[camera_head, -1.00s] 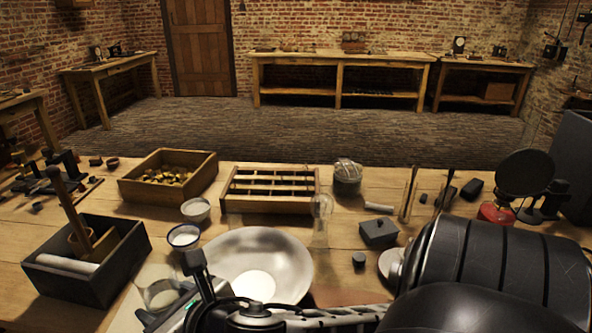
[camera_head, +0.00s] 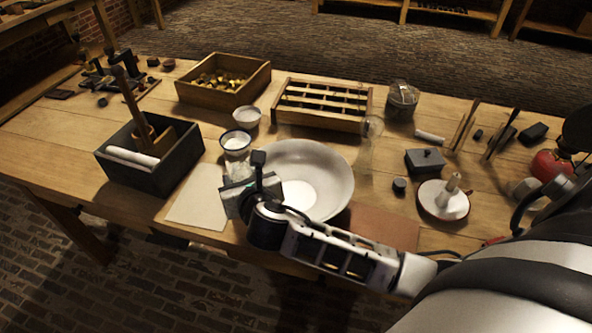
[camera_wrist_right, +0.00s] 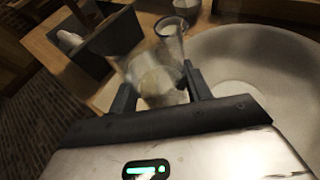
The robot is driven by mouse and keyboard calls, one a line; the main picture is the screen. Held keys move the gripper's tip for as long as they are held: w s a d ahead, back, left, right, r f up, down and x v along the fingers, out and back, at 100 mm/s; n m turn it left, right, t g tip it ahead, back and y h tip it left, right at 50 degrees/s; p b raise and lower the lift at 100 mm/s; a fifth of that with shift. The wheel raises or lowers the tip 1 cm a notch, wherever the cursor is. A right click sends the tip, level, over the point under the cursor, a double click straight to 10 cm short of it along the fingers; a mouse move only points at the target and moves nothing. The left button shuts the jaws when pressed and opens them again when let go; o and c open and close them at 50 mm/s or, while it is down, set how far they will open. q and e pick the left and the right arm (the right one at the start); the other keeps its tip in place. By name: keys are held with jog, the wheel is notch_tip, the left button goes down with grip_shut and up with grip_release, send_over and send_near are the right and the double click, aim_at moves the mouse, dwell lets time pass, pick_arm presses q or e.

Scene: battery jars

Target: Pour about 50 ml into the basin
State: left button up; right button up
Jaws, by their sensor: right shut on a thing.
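The wide metal basin (camera_head: 325,165) stands on the table; its left part is behind my right gripper. It fills the right side of the right wrist view (camera_wrist_right: 285,65). My right gripper (camera_wrist_right: 160,90) is shut on a clear glass beaker (camera_wrist_right: 150,68), with a finger on each side. Something pale shows low in the beaker, but its level is unclear. In the head view my right gripper (camera_head: 238,188) is at the basin's left edge, and the beaker is hard to make out there. No stream of liquid is visible. My left gripper is not in view.
A blue-rimmed cup (camera_head: 236,148) and a white bowl (camera_head: 247,116) stand behind the gripper. A dark box (camera_head: 150,175) is to the left. A pale sheet (camera_head: 198,205) lies left of the basin. A thin glass vessel (camera_head: 367,150) stands close to the basin's right rim.

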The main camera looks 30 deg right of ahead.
jog(key=shift+w+a+f, duration=0.35)
jog(key=shift+w, duration=0.3)
jog(key=shift+w+a+f, duration=0.1)
